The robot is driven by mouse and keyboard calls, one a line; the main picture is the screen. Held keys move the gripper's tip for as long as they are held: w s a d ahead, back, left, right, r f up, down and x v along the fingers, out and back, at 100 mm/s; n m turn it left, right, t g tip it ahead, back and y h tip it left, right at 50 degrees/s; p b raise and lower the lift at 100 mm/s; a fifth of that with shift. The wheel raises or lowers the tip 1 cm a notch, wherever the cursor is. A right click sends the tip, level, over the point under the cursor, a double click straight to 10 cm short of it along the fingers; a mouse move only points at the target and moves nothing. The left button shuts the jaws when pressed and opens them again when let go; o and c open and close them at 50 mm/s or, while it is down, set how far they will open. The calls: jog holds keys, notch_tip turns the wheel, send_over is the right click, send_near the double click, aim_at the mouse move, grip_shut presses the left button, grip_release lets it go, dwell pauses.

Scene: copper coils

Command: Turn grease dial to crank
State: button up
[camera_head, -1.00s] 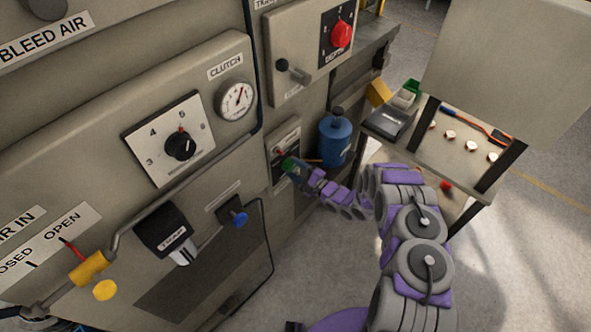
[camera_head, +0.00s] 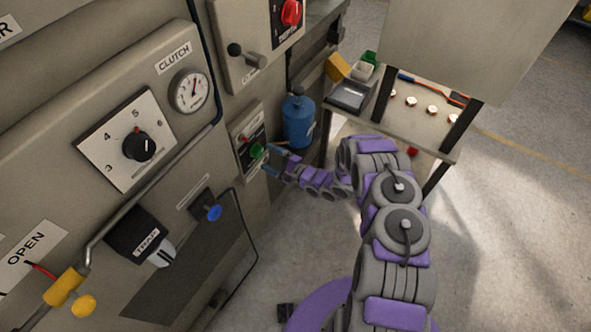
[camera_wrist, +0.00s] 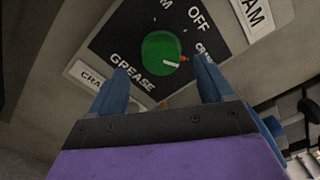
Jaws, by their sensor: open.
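The green grease dial (camera_wrist: 160,50) sits on a black plate (camera_wrist: 112,48) lettered GREASE and OFF, with other words partly hidden. A white mark with an orange tip on the dial points right in the wrist view, toward a partly hidden word. The dial also shows small in the head view (camera_head: 257,151). My gripper (camera_wrist: 164,78) is open in front of the dial. Its blue fingers point at the plate, one on each side of the dial in the picture, and hold nothing. It also shows in the head view (camera_head: 271,160), just right of the dial and seemingly apart from it.
A blue bottle (camera_head: 298,122) stands right of the dial panel. A bench (camera_head: 425,135) with trays and several small knobs is farther right. A black dial (camera_head: 139,146), a gauge (camera_head: 191,90) and levers sit on the machine face. Open floor lies at the right.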

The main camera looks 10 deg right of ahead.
jog(key=v, duration=1.4)
jog(key=shift+d, duration=0.15)
